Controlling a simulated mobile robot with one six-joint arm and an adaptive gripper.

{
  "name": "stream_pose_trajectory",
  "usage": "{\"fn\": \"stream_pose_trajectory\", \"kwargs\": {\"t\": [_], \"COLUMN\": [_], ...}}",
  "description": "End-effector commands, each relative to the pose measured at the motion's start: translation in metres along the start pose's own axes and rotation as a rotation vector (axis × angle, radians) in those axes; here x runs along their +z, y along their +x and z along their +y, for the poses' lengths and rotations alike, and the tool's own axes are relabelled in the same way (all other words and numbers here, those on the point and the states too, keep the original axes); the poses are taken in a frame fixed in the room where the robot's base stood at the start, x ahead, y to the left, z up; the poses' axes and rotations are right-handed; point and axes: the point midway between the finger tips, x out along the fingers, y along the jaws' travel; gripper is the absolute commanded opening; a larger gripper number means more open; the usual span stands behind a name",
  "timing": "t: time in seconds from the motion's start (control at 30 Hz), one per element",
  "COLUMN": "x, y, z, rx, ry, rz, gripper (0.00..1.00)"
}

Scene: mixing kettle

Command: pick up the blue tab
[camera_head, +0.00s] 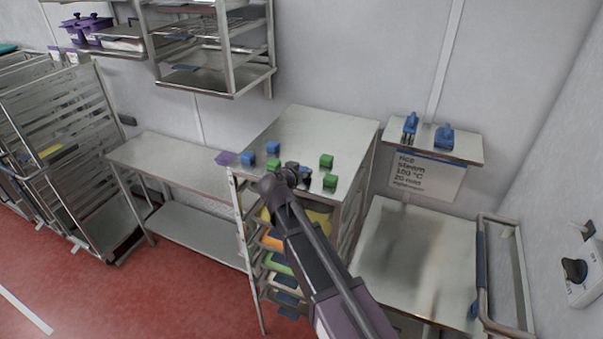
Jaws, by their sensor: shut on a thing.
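My gripper (298,172) is at the steel top of the rack cabinet (305,125), among the small tabs, seen from behind and above. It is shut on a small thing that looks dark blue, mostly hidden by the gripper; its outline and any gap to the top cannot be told. Two blue tabs are on the left part of the top: one near the left edge (247,160) and one farther back (273,147). Green tabs are beside my gripper: one to its left (273,164) and two to its right, back (326,160) and front (330,181).
Coloured trays (275,243) fill the cabinet's open front below my arm. A low steel table (175,160) stands left, a steel surface (415,255) right. A wall shelf (435,143) holds blue objects above a sign. The back of the cabinet top is clear.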

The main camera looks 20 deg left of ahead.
Motion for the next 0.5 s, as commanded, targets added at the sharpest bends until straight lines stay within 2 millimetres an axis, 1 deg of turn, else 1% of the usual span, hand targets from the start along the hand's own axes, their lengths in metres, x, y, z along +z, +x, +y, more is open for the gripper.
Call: {"fn": "stream_pose_trajectory", "kwargs": {"t": [0.27, 0.5], "x": [-0.0001, -0.0059], "y": [-0.0004, -0.0029], "z": [-0.0002, -0.0004], "rx": [0.0, 0.0], "ry": [0.0, 0.0], "rz": [-0.001, -0.001], "gripper": [0.12, 0.12]}}
